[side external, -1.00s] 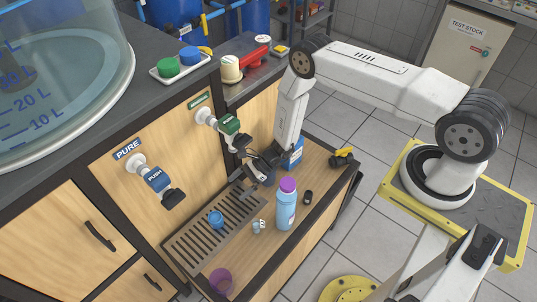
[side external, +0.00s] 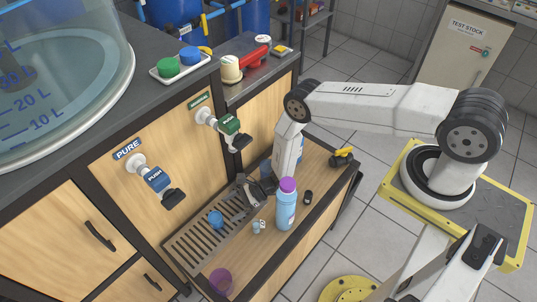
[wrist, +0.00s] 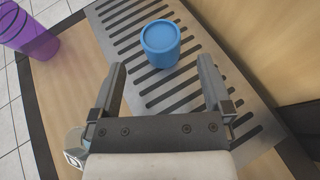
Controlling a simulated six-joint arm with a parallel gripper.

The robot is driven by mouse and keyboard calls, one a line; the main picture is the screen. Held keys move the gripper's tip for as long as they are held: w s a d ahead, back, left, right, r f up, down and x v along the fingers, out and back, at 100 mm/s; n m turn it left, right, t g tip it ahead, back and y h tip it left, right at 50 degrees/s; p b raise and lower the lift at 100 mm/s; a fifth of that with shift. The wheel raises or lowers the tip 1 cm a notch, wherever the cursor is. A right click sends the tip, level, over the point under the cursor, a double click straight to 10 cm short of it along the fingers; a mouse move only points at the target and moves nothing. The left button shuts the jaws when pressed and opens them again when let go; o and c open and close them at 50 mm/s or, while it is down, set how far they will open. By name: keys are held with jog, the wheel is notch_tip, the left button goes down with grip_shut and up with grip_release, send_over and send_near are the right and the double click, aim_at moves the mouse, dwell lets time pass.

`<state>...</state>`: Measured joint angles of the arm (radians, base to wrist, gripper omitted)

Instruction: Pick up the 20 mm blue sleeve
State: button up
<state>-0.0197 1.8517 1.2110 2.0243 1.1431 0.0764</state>
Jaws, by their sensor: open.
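A short, round blue piece (side external: 215,219) stands upright on the slotted grate; its size marking is not readable. It also shows in the wrist view (wrist: 161,42), just beyond the fingertips and roughly centred between them. My gripper (side external: 244,191) is low over the grate, to the right of and behind the blue piece in the side view. In the wrist view my gripper (wrist: 163,68) is open, with nothing between its fingers.
A blue bottle (side external: 286,213) with a purple cap stands close to my gripper. A purple cup (side external: 220,280) is at the shelf's near end. A small black object (side external: 308,197) lies right of the bottle.

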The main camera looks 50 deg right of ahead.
aim_at(215, 216)
jog(key=shift+w+a+f, duration=0.15)
jog(key=shift+a, duration=0.2)
jog(key=shift+a, duration=0.1)
jog(key=shift+x, duration=2.5)
jog(key=shift+f, duration=0.15)
jog(key=c, duration=1.2)
jog(key=shift+w+r, duration=0.1)
jog(key=shift+r, duration=0.1)
jog(key=shift+r, duration=4.8)
